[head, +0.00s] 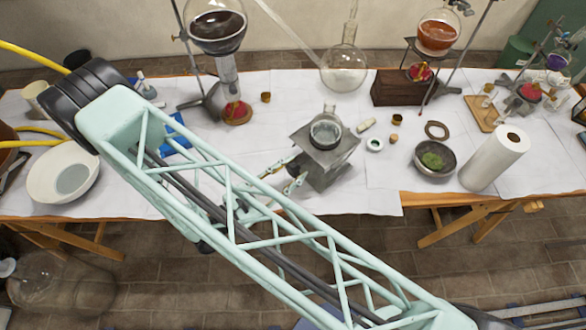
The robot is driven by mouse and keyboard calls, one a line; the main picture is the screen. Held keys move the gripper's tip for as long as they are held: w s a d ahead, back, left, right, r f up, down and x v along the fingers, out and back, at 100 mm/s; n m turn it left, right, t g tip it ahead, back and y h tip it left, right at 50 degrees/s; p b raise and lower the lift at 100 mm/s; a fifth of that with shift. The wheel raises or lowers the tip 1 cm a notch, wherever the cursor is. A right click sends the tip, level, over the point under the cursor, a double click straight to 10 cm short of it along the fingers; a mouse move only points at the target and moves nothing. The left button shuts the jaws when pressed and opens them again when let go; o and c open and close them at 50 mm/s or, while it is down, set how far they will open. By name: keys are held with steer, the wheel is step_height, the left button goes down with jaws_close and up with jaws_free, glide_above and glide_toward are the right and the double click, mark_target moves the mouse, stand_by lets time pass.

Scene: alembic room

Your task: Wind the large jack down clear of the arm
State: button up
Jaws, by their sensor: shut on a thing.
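The large jack (316,172) is a grey metal stand near the front edge of the white-covered table, left of the table's middle right half. A small clear glass vessel (326,129) with grey contents sits on its top plate. My gripper (285,178) is at the jack's left side, its fingertips against it, shut on part of the jack. The gripped part is too small and too covered to make out. My pale green lattice arm crosses in front and hides much of my wrist.
A white bowl (64,172) stands at the left. A bowl with green stuff (434,163) and a paper roll (494,160) stand at the right. Behind are a round flask (344,70), a dark-filled vessel (216,28) and a wooden box (398,88).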

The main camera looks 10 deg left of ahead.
steer(key=shift+n, duration=0.3)
steer(key=o, duration=0.9)
steer(key=shift+s+a, duration=0.1)
steer(key=shift+v, duration=5.9)
